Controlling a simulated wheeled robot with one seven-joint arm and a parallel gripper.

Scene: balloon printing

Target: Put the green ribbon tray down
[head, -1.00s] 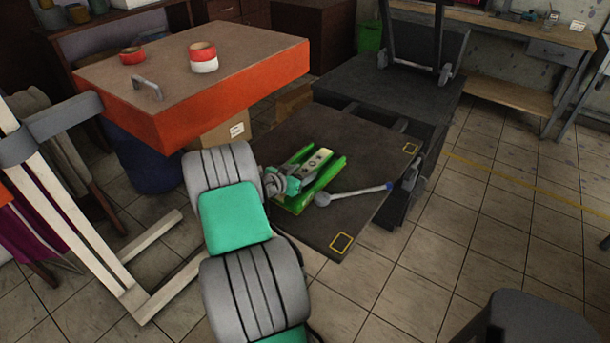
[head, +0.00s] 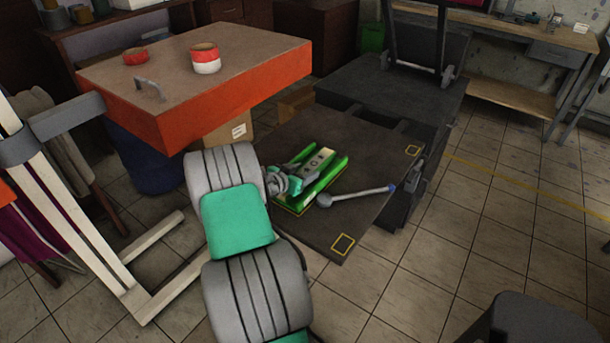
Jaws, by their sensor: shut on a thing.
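The green ribbon tray (head: 337,173) is a bright green, long open tray in the head view, over the dark board of the machine (head: 290,137). A pale metallic piece with dark holes lies along its middle. My gripper (head: 300,182) is at the tray's near left end and shut on it. My own wrist hides the fingertips and part of that end. I cannot tell whether the tray's underside touches the board.
A grey lever with a round knob (head: 322,200) and blue tip lies close to the tray's right side. Bare board lies in front, near a yellow-outlined square (head: 343,245).

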